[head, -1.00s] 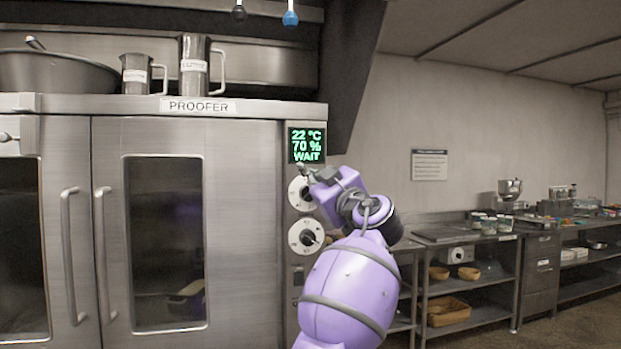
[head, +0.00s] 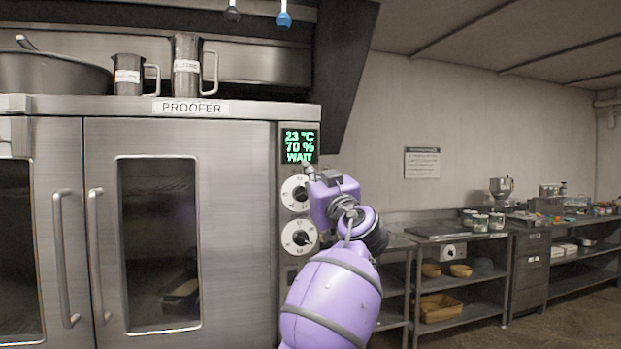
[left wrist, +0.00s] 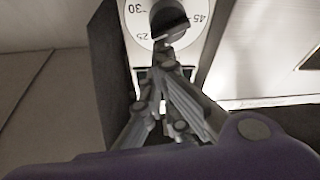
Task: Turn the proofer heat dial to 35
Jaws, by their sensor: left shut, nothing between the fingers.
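The proofer (head: 245,140) is a steel cabinet with a narrow control panel on its right side. Its green display (head: 299,146) reads 23 °C, 70 %, WAIT. Below it, the white upper dial (head: 291,194) is partly hidden by my left gripper (head: 309,172). In the left wrist view this dial (left wrist: 135,18) shows 25, 30 and 45 around a dark knob (left wrist: 168,16). My left gripper, also in the left wrist view (left wrist: 164,55), is shut and empty, its tips at the knob's edge. I cannot tell whether they touch it. My right gripper is out of view.
A second white dial (head: 299,237) sits just below on the panel. Two steel jugs (head: 186,65) and a dark bowl (head: 50,75) stand on the proofer. A steel counter (head: 450,236) with shelves runs along the right wall.

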